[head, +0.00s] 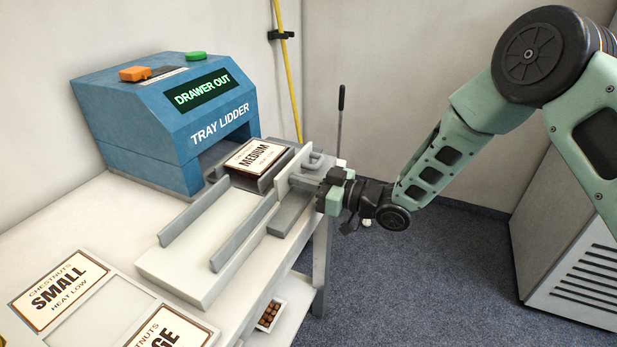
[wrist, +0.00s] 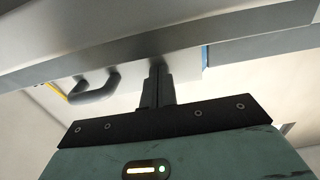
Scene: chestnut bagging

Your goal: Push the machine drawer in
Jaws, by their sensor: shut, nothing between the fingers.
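The blue tray lidder (head: 160,125) stands on the white table, and its display (head: 202,91) reads "DRAWER OUT". The grey machine drawer (head: 284,190) sticks out of the machine's opening, with a tray lidded "MEDIUM" (head: 257,156) in it. Its front plate carries a grey handle (head: 316,158), which also shows in the wrist view (wrist: 95,87). My gripper (head: 322,187) is shut and empty at the outer side of the front plate, beside the handle. In the wrist view its fingertips (wrist: 157,75) are close to the plate; I cannot tell whether they touch.
A white slide with grey rails (head: 180,265) lies in front of the machine. Label cards "SMALL" (head: 58,290) and a partly cut-off one (head: 165,332) lie at front left. A bin of chestnuts (head: 268,315) sits below the table edge.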

